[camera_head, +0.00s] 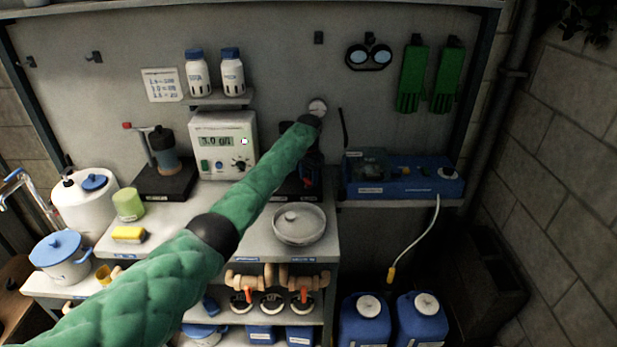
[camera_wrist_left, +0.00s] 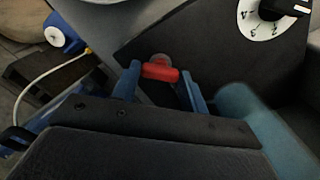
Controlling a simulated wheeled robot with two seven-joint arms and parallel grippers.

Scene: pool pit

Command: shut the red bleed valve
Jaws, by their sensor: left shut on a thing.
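The red bleed valve (camera_wrist_left: 160,72) shows in the left wrist view as a short red handle beside a dark panel. My left gripper (camera_wrist_left: 158,86) has its two blue fingers on either side of this handle and is shut on it. In the head view my left gripper (camera_head: 309,172) is at the back of the bench, below a round gauge (camera_head: 317,107), partly hidden by my green-sleeved arm. I cannot make out the valve handle clearly there. My right gripper is in neither view.
Other red-handled valves (camera_head: 249,295) sit on the shelf below. A numbered dial (camera_wrist_left: 272,22) is near the valve.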

